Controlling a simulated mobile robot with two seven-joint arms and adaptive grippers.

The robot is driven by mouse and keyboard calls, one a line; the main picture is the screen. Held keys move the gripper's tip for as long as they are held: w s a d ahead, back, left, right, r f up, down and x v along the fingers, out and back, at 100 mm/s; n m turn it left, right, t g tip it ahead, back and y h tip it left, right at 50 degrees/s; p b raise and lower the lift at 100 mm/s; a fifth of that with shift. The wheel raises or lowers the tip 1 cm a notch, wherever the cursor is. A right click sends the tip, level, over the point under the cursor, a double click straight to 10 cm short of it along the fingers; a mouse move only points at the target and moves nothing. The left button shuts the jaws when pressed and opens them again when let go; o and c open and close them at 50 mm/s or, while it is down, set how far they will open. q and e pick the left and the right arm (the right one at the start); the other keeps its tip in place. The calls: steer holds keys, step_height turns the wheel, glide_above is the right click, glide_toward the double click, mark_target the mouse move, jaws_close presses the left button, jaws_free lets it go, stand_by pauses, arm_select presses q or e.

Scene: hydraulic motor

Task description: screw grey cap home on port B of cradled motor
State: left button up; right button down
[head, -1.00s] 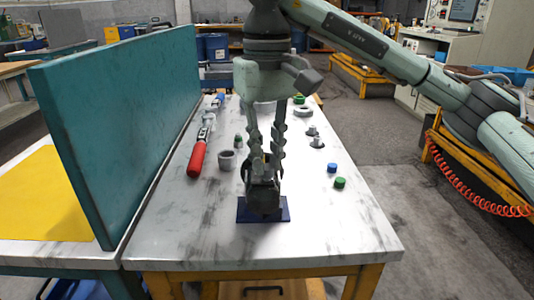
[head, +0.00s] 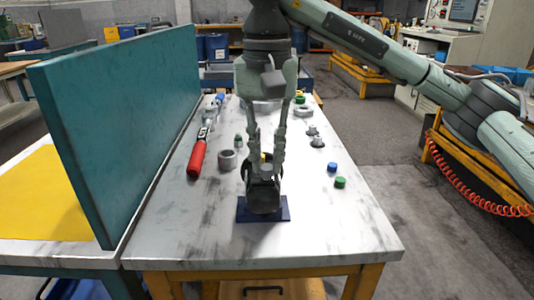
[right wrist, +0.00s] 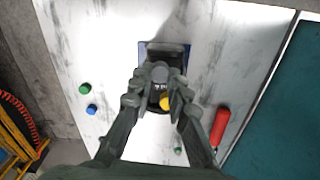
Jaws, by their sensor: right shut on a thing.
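The dark motor (head: 263,196) sits on a blue base plate (head: 283,213) near the front of the bench. My right gripper (head: 265,158) points down over it, one finger on each side of its top. In the right wrist view, the fingertips (right wrist: 160,78) close around a small grey piece (right wrist: 159,73) on top of the motor, which looks like the grey cap. The fingers hide much of it, and I cannot tell how deep it sits. A yellow cap (right wrist: 166,103) shows beside it on the motor. My left gripper is in no view.
A teal panel (head: 125,130) stands along the left. A red-handled wrench (head: 197,158) and a grey ring (head: 227,160) lie left of the motor. A blue cap (head: 332,167) and a green cap (head: 340,182) lie right. The front right of the bench is clear.

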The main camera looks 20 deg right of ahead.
steer(key=c, duration=1.6)
jaws_free()
steer(key=shift+c, duration=0.2)
steer(key=n, duration=0.4)
steer(key=shift+n, duration=0.4)
steer(key=n, duration=0.5)
steer(key=shift+n, duration=0.3)
jaws_close()
